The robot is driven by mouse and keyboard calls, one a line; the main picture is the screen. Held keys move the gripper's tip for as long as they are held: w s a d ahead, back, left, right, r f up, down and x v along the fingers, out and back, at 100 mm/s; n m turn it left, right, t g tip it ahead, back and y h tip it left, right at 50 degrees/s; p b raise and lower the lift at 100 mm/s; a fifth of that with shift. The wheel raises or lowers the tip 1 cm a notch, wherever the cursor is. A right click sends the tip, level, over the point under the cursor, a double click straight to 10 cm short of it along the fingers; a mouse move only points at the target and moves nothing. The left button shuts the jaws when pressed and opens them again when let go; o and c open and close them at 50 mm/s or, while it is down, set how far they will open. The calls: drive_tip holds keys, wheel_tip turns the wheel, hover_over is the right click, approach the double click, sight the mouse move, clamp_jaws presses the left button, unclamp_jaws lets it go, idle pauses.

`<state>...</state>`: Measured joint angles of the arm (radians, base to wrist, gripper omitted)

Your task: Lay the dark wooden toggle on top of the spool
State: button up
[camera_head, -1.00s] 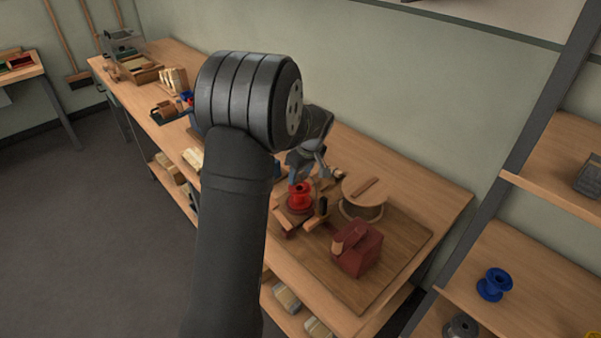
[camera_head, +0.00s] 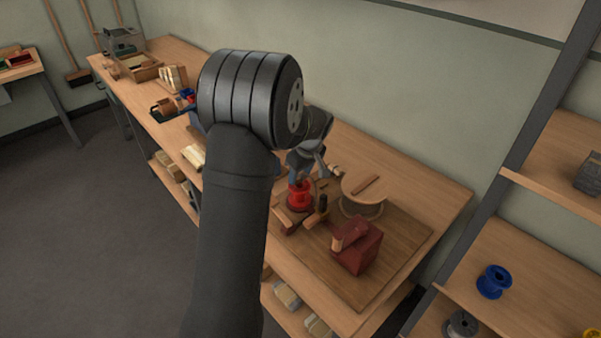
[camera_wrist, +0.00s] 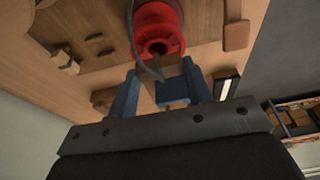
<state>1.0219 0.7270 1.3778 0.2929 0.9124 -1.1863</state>
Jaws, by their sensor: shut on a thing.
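The red spool (camera_head: 300,194) stands upright on the wooden fixture on the bench. In the wrist view the red spool (camera_wrist: 158,28) is at the top, just beyond the fingers, with a thin grey curved strand in front of it. My gripper (camera_head: 303,170) is close above the spool in the head view. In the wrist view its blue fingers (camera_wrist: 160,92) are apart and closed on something. Dark brown wood, seemingly the toggle, shows between and beside them, but its outline is unclear. I cannot see contact with the spool.
A round drum (camera_head: 361,207) with a brown stick on top stands right of the spool. A dark red box (camera_head: 357,249) is in front of it. A black upright piece (camera_head: 323,203) stands close beside the spool. The bench is free at the far right.

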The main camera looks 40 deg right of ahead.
drive_tip(key=shift+f, duration=0.45)
drive_tip(key=shift+f, duration=0.3)
drive_tip(key=shift+f, duration=0.25)
idle(0.5)
drive_tip(key=o, duration=1)
drive_tip(key=shift+r, duration=0.1)
drive_tip(key=v, duration=1.7)
drive_tip(key=shift+r, duration=0.15)
